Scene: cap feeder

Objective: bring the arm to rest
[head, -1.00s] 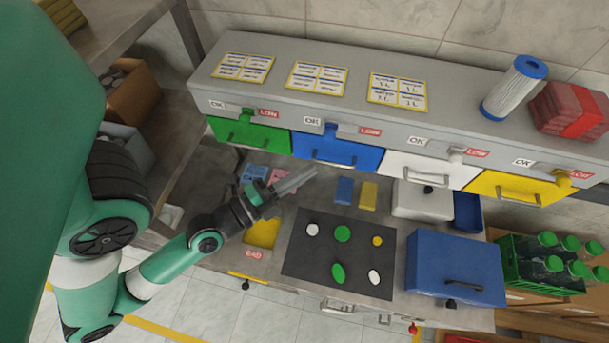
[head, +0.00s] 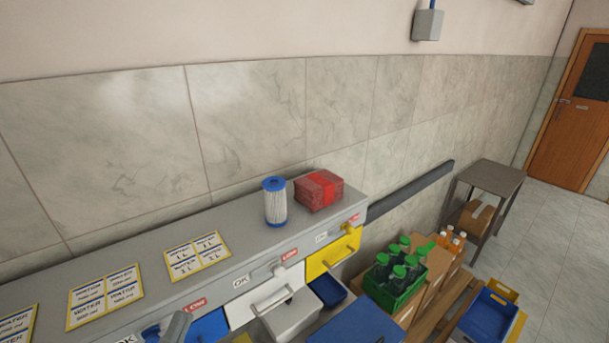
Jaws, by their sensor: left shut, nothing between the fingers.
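Only the grey fingertips of my left gripper (head: 176,327) show, at the bottom edge of the head view, left of the middle. They are shut with nothing between them. They show in front of the feeder (head: 225,242), by the blue drawer (head: 208,327). The rest of the left arm is out of the frame. My right gripper is not in view.
On the feeder's top stand a blue-and-white filter (head: 275,203) and a red bundle (head: 319,190). White (head: 262,299) and yellow (head: 333,251) drawers show on its front. A green crate of bottles (head: 394,283) is at right. Grey floor (head: 560,240) lies open beyond.

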